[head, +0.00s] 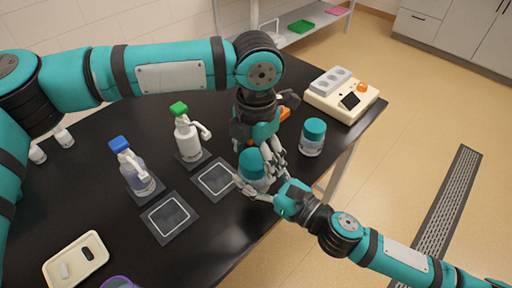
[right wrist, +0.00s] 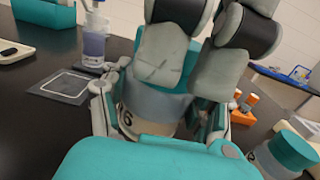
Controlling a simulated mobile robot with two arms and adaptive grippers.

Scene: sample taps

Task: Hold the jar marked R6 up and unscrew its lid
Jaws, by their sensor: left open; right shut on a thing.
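A jar (head: 250,172) with a teal lid (head: 249,157) is upright near the table's right front edge. In the right wrist view the jar (right wrist: 158,108) shows a label ending in 6; the rest of the mark is hidden. My right gripper (head: 262,174) is shut on the jar's body, a finger on each side. My left gripper (head: 262,148) is open, pointing down at the lid from above. In the right wrist view its fingers (right wrist: 188,70) are in front of and beside the lid; contact cannot be told. Whether the jar clears the table is unclear.
Another teal-lidded jar (head: 312,138) stands to the right, near a cream device (head: 342,96). A blue-topped bottle (head: 136,170) and a green-topped bottle (head: 187,135) stand left. Two dark square mats (head: 152,232) (head: 200,177) are bare. A cream tray (head: 60,278) lies front left.

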